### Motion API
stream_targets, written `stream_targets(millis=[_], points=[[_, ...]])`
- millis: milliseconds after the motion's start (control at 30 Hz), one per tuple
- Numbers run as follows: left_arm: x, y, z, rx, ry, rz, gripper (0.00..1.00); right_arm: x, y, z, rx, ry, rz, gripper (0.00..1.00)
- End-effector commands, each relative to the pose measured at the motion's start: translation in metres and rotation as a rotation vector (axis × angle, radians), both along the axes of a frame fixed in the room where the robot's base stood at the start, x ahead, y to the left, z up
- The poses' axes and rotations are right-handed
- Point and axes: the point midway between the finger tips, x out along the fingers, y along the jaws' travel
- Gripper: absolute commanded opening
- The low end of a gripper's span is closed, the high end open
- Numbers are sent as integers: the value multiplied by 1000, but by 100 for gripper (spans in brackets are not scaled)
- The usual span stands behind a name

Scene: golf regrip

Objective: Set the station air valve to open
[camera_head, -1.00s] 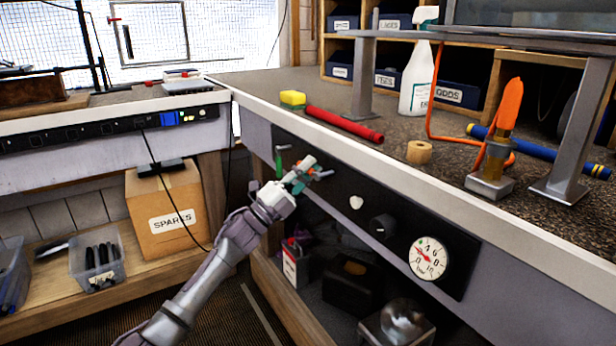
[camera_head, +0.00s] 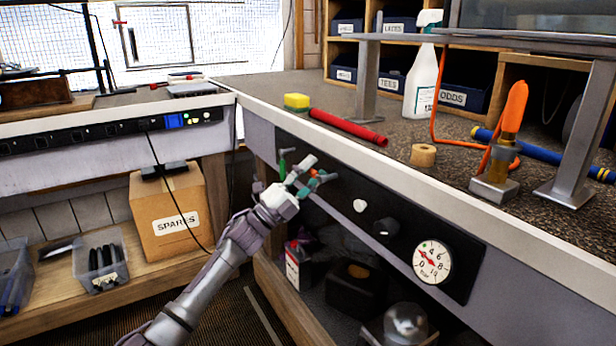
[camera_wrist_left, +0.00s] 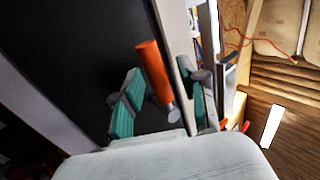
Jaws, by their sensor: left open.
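The air valve's orange lever handle (camera_wrist_left: 153,68) stands out from the dark station panel in the left wrist view. In the head view my fingers mostly hide the valve, so its setting is unclear. My left gripper (camera_head: 314,172) is at the panel on the bench front. In the wrist view the left gripper (camera_wrist_left: 160,92) is open, with its teal-padded fingers on either side of the orange handle. I cannot tell whether a pad touches it. My right gripper is not in view.
The panel also carries a green-handled item (camera_head: 281,163), a white knob (camera_head: 360,206), a black knob (camera_head: 385,227) and a pressure gauge (camera_head: 432,260). The bench edge (camera_head: 340,150) overhangs the panel. A shelf with a black box (camera_head: 350,285) lies below.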

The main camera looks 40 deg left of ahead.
Motion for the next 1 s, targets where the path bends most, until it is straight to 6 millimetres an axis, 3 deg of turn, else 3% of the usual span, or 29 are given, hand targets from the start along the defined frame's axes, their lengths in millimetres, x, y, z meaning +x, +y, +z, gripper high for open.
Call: stream_targets(millis=[167,600,1000], points=[[-13,6,-12,-1,3,1,42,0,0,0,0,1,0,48],[-79,34,-59,-1,2,0,42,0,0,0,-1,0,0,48],[-92,39,-67,1,0,-1,42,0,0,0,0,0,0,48]])
